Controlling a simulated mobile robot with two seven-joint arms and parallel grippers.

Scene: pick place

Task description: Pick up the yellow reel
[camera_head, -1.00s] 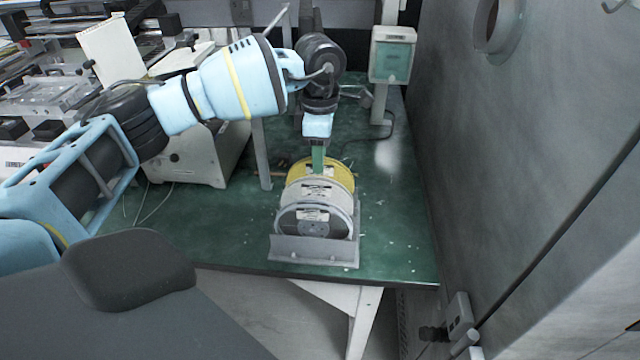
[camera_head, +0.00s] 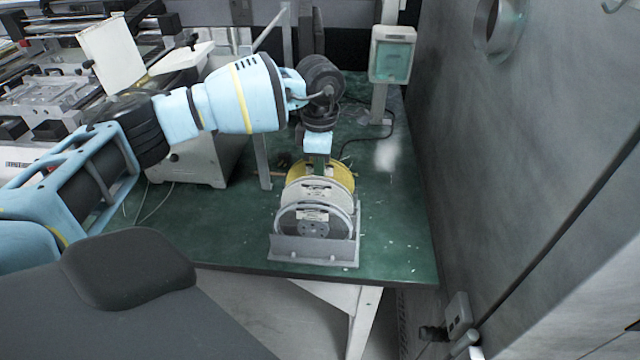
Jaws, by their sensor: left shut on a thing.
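The yellow reel (camera_head: 341,172) stands upright at the back of a grey holder (camera_head: 310,250) on the green table. In front of it in the same holder stand a white reel (camera_head: 318,190) and a grey-white reel (camera_head: 312,226), which hide most of its face. My left gripper (camera_head: 319,168) points down from above and is shut on the top rim of the yellow reel. Its fingertips are partly hidden behind the reel's edge and small in the picture. My right gripper is not in view.
The green table (camera_head: 400,235) is clear to the right of the holder. A large grey machine wall (camera_head: 530,140) borders the right side. A beige machine (camera_head: 195,160) stands to the left, and a post with a grey-green box (camera_head: 391,55) stands behind.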

